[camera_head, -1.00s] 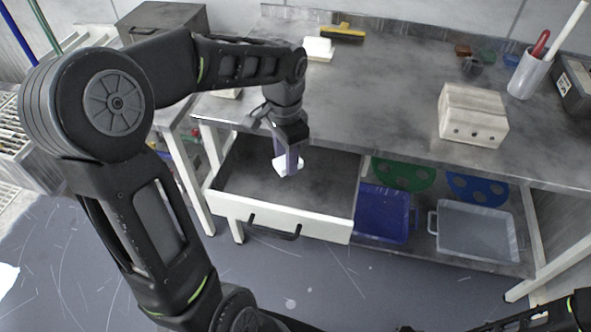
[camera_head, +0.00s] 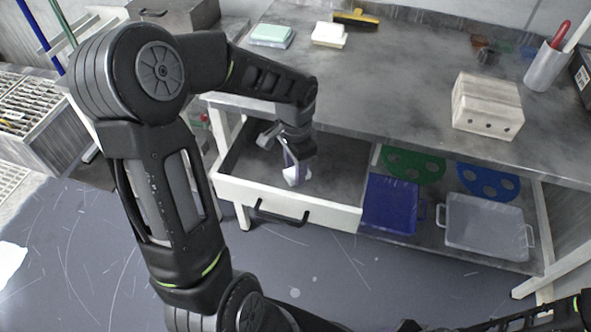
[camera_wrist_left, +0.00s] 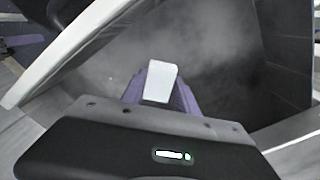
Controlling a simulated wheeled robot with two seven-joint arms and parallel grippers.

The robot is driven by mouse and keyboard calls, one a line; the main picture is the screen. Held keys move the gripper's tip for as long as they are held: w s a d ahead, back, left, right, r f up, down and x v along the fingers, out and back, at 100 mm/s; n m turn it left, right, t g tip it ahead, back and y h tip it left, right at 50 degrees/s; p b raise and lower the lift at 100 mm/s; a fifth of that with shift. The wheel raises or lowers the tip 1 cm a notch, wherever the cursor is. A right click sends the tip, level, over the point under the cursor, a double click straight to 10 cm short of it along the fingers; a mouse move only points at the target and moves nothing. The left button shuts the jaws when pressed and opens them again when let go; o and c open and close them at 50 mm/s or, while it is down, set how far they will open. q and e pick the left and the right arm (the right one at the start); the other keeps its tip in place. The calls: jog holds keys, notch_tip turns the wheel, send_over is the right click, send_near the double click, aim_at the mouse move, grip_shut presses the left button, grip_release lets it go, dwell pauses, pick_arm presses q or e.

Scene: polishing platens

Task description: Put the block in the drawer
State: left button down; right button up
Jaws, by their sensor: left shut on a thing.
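The open drawer (camera_head: 333,211) is pulled out under the workbench, with a white front and a dark handle. My left gripper (camera_head: 296,170) reaches down into the drawer, shut on a small white block (camera_head: 294,177). The left wrist view shows the block (camera_wrist_left: 160,80) between the purple fingers, with the grey drawer floor (camera_wrist_left: 210,60) beyond it. I cannot tell whether the block touches the floor. My right gripper does not show; only part of my right arm is at the lower right of the head view.
The workbench (camera_head: 400,90) holds a pale box with holes (camera_head: 487,106), a white block-like item (camera_head: 329,34), a green-topped one (camera_head: 271,35) and a grey cup (camera_head: 546,68). Blue (camera_head: 389,205) and grey (camera_head: 485,225) bins stand on the shelf below, right of the drawer.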

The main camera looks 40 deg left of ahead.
pick_arm(q)
jog(key=shift+f, duration=0.25)
jog(key=shift+f, duration=0.2)
jog(key=c, duration=0.9)
grip_release()
jog(key=shift+r, duration=0.1)
jog(key=shift+r, duration=0.25)
notch_tip(320, 180, up, 12)
jog(key=shift+f+p, duration=0.15)
jog(key=shift+p, duration=0.9)
